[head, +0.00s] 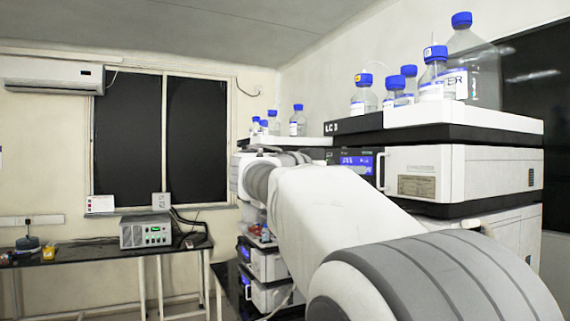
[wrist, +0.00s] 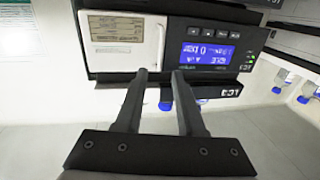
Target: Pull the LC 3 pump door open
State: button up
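The LC 3 pump door (head: 412,172) is a pale panel on the front of the right-hand stack, below the black tray labelled LC 3 (head: 345,126). It looks shut. Its upright handle (head: 381,171) is at the door's left edge, beside the blue display (head: 357,162). The wrist view is upside down; there the door (wrist: 115,50) is upper left and the handle (wrist: 160,45) is on its right edge. My gripper (wrist: 160,74) is open and empty, its fingertips either side of the handle's line in the picture. I cannot tell the remaining depth. In the head view my arm hides the gripper.
Blue-capped bottles (head: 363,97) stand on top of the LC 3 stack. Another stack with bottles (head: 297,122) is farther back, partly behind my arm. A dark table (head: 90,256) with a grey instrument (head: 146,231) stands at the left.

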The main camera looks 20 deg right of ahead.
aim_at(409, 172)
jog(key=p+x, duration=0.2)
jog(key=x, duration=0.7)
jog(key=shift+d+p, duration=0.15)
jog(key=shift+p, duration=0.15)
grip_shut()
dwell(0.9)
